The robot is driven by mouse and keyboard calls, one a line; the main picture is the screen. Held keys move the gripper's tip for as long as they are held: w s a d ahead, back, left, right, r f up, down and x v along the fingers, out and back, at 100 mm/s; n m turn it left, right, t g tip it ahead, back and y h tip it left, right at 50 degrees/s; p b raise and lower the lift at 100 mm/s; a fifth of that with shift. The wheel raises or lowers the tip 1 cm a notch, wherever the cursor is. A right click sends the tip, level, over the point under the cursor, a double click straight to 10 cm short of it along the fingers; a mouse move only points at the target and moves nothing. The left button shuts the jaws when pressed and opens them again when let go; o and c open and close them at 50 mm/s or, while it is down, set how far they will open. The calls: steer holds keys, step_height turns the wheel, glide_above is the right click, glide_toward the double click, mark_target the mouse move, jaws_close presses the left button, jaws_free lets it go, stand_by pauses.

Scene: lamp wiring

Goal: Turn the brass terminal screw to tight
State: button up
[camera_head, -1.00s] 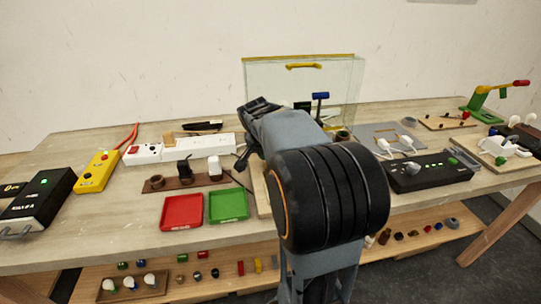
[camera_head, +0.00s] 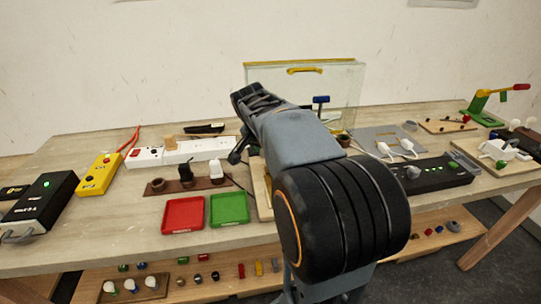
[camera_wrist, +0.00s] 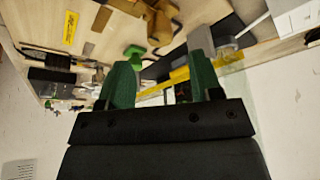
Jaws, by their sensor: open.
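I cannot make out the brass terminal screw in either view. A wooden board (camera_head: 261,187) shows only in part in the head view, where my arm hides most of it. In the wrist view my gripper (camera_wrist: 160,82) has its two green fingers apart with nothing seen between them. Beyond the fingers are a brown-orange piece (camera_wrist: 160,26) and a green piece (camera_wrist: 134,54), which I cannot identify for sure. In the head view my arm hides the fingertips.
A clear case with a yellow top edge (camera_head: 305,64) stands behind my arm; its yellow strip (camera_wrist: 165,84) appears to cross the wrist view behind the fingers. Red (camera_head: 184,215) and green (camera_head: 229,209) trays lie left of my arm. A black control box (camera_head: 432,174) lies to its right.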

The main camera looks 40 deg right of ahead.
steer(key=v, duration=0.8)
steer(key=shift+p, duration=0.4)
